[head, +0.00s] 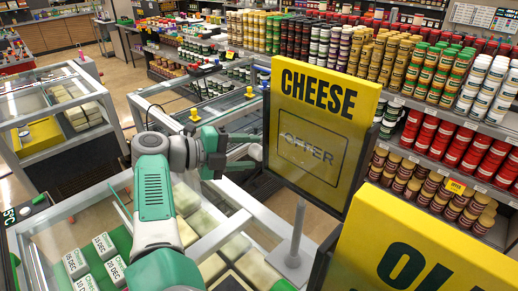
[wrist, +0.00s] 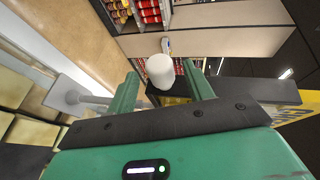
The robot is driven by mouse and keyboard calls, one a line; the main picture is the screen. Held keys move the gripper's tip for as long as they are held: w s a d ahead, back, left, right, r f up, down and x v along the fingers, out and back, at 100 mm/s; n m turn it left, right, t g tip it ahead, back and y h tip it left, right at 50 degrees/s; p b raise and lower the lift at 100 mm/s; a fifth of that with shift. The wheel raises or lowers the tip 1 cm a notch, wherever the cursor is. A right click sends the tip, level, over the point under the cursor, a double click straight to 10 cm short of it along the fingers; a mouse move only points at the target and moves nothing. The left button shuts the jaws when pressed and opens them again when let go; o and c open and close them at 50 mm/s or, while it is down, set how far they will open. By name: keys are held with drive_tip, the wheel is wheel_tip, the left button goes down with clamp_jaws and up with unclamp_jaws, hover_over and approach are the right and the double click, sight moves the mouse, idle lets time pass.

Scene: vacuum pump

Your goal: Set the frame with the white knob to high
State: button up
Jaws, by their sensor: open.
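The white knob (wrist: 160,70) shows in the wrist view, between the two green fingertips of my gripper (wrist: 159,77) or just beyond them. The fingers are open, with a gap on each side of the knob. I cannot tell the depth between them. The frame with the yellow CHEESE sign (head: 320,95) stands upright in the middle of the head view, on a grey post (head: 297,230). A yellow strip of a sign also shows at the right of the wrist view (wrist: 303,125).
A second yellow sign (head: 425,250) stands close at the lower right. Glass-topped freezers (head: 60,105) lie to the left and below my arm. Small yellow knobs (head: 195,115) show behind it. Shelves of cans (head: 450,140) stand behind the signs.

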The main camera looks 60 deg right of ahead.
drive_tip(key=shift+x, duration=1.5)
drive_tip(key=shift+c, duration=0.2)
clamp_jaws()
wheel_tip(320, 180, up, 19)
drive_tip(key=p, duration=1.1)
drive_tip(key=shift+r, duration=0.3)
drive_tip(key=shift+o, duration=0.2)
unclamp_jaws()
drive_tip(key=shift+w, duration=0.1)
